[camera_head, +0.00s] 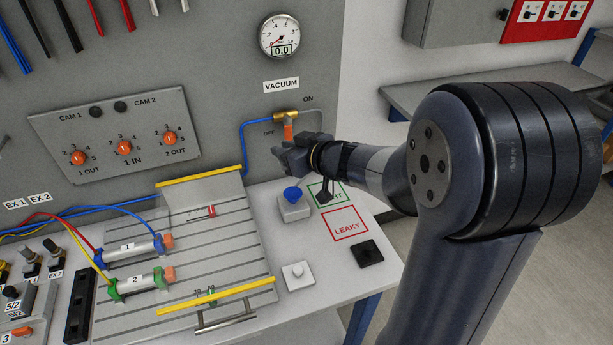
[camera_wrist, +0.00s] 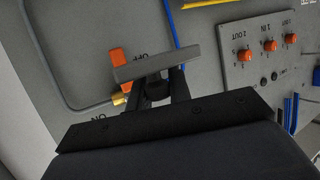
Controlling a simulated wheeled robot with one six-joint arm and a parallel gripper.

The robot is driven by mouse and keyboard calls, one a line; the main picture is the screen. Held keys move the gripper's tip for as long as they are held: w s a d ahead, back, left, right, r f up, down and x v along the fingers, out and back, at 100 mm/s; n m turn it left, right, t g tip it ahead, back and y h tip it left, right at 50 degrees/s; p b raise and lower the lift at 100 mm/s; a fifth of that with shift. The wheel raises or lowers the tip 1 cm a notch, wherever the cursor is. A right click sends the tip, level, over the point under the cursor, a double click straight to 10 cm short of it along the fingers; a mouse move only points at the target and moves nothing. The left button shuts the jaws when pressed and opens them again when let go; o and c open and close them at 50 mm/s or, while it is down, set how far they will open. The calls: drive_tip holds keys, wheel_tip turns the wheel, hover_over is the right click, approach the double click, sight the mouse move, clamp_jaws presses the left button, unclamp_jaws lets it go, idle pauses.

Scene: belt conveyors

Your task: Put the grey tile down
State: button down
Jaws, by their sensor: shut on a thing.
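My gripper (camera_head: 290,158) is held above the back right of the white bench top, in front of the vacuum valve. In the wrist view my gripper (camera_wrist: 165,82) is shut on the grey tile (camera_wrist: 157,62), which shows as a dark grey bar across the fingertips. The tile is clear of the bench; I cannot pick it out from the gripper in the head view. Below it are a green-outlined label (camera_head: 313,190), partly hidden by a dark post (camera_head: 325,192), and a red-outlined LEAKY label (camera_head: 345,224).
A pale block with a blue cup (camera_head: 292,193) stands left of the labels. A white tile (camera_head: 298,277) and a black tile (camera_head: 368,254) lie nearer. The orange valve lever (camera_wrist: 120,58) is close to the held tile in the wrist view. A slotted plate (camera_head: 180,240) fills the left.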

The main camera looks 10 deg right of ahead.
sight(288, 189)
wheel_tip(288, 189, down, 10)
drive_tip(key=b, duration=0.3)
drive_tip(key=shift+r, duration=0.15)
drive_tip(key=shift+f, duration=0.2)
drive_tip(key=c, duration=1.3)
unclamp_jaws()
drive_tip(key=shift+s+d+r, duration=0.1)
drive_tip(key=shift+s+r, duration=0.05)
drive_tip(key=shift+r, duration=0.15)
drive_tip(key=p+v, duration=0.1)
drive_tip(key=v, duration=1)
drive_tip(key=shift+s+d, duration=0.2)
